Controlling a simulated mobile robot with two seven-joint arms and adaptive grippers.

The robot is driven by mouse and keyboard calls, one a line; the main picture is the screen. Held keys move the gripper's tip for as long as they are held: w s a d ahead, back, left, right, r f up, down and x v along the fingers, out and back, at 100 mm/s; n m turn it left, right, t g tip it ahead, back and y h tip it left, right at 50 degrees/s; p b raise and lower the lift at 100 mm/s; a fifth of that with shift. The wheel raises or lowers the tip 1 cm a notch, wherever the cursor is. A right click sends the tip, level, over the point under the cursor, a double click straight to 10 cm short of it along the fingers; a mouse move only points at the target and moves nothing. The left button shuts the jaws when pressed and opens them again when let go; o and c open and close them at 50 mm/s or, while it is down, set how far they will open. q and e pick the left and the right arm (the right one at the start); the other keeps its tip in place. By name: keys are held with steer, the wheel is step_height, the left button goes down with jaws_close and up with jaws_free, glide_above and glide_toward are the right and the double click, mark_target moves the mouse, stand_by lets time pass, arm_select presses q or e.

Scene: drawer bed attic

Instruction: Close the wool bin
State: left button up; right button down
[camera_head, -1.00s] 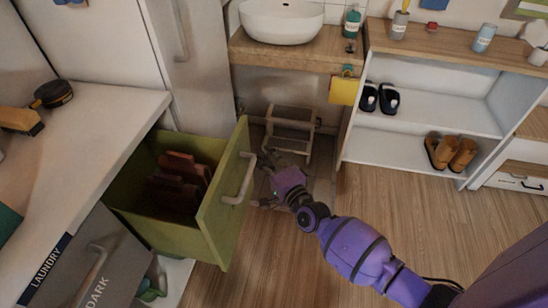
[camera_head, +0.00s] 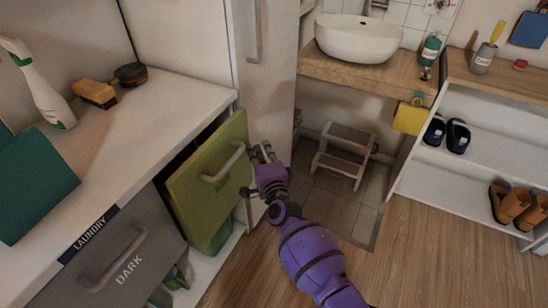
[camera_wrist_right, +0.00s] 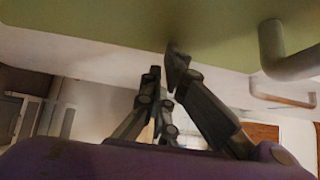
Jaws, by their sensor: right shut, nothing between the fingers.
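The wool bin is a green drawer (camera_head: 212,182) under the white counter, with a pale bar handle (camera_head: 226,163). My right gripper (camera_head: 261,164) is shut and empty at the right edge of the green front, beside the handle. In the right wrist view the fingers (camera_wrist_right: 168,78) point up at the green panel (camera_wrist_right: 110,22), close to or touching it, with the handle (camera_wrist_right: 285,58) to the right. My left gripper is out of view.
A grey bin marked DARK (camera_head: 118,262) is beside the green one. The counter (camera_head: 140,125) holds a spray bottle (camera_head: 40,88), a brush (camera_head: 95,93) and a round tin. A tall white cabinet, step stool (camera_head: 342,155) and shoe shelf stand beyond. Wooden floor is free at lower right.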

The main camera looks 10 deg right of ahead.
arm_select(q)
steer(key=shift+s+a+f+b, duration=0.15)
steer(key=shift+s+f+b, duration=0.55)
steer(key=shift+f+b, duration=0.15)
arm_select(e)
steer(key=w+a, duration=0.2)
steer(key=a, duration=0.1)
steer(key=w+a, duration=0.1)
steer(key=shift+a, duration=0.2)
steer(key=shift+a+r, duration=0.1)
steer(key=shift+s, duration=0.1)
